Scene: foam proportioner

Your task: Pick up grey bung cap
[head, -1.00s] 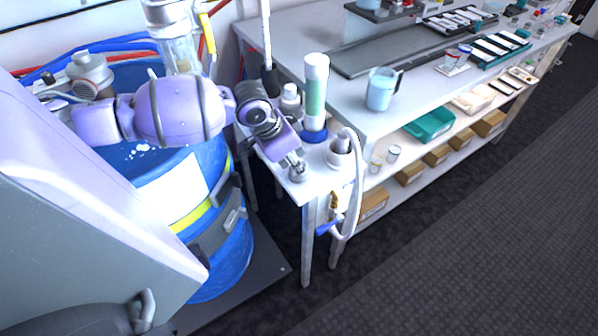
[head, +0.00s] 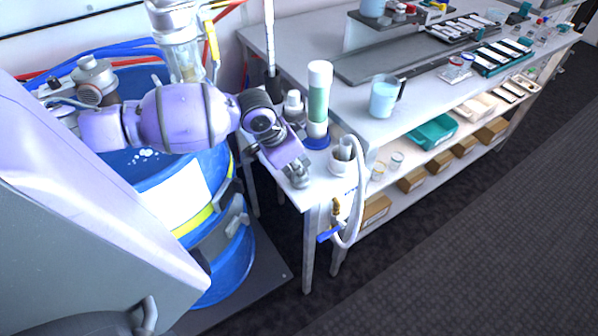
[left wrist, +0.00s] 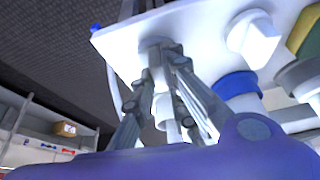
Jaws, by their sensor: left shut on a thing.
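The grey bung cap (head: 300,183) is at the front corner of the small white side table (head: 318,187). My left gripper (head: 298,173) comes down on it from above, and its fingers hide most of it. In the left wrist view the fingers (left wrist: 166,58) close together around the grey cap (left wrist: 154,43), against the white table top. The gripper is shut on the cap. I cannot tell whether the cap is clear of the table. My right gripper is not in view.
A clear green-filled tube (head: 318,100) on a blue base and a white bottle (head: 294,105) stand close behind the gripper. A white hose (head: 358,190) hangs at the table's right side. A blue drum (head: 225,265) is at left. A jug (head: 384,97) stands on the long bench.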

